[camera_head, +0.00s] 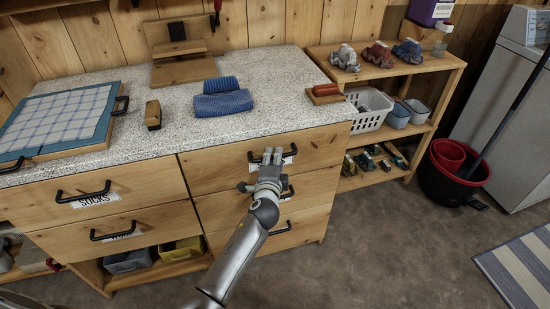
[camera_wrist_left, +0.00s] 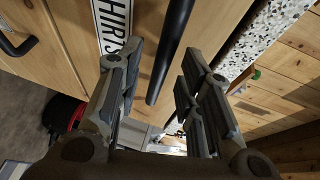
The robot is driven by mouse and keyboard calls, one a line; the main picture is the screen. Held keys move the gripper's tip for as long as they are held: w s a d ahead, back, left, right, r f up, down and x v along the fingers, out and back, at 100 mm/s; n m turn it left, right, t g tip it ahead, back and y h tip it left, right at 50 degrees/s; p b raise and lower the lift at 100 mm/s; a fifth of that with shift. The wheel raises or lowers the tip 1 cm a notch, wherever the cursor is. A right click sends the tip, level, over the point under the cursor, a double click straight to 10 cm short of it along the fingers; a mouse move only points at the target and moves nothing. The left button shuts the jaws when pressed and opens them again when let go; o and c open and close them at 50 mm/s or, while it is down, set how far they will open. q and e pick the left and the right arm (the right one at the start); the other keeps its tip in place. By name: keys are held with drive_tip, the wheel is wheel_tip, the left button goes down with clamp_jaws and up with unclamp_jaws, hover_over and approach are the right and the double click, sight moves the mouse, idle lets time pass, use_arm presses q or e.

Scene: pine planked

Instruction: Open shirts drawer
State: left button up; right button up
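The shirts drawer (camera_head: 222,168) is the upper right wooden drawer of the cabinet, and it looks closed. Its black bar handle (camera_wrist_left: 170,50) and white label (camera_wrist_left: 112,24), with "SHIRTS" partly legible, show in the left wrist view. In the head view my left gripper covers much of the handle (camera_head: 254,157). My left gripper (camera_head: 271,156) is at the drawer front. In the left wrist view the gripper's fingers (camera_wrist_left: 160,84) are spread apart, with the handle bar between them in the picture. Whether they touch it cannot be told. My right gripper is not in view.
The socks drawer (camera_head: 150,190) is at left. A shelf (camera_head: 415,65) and black bucket (camera_head: 455,185) stand at right. The floor in front is clear.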

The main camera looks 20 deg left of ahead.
use_arm(q)
drive_tip(key=shift+x, duration=0.85)
clamp_jaws()
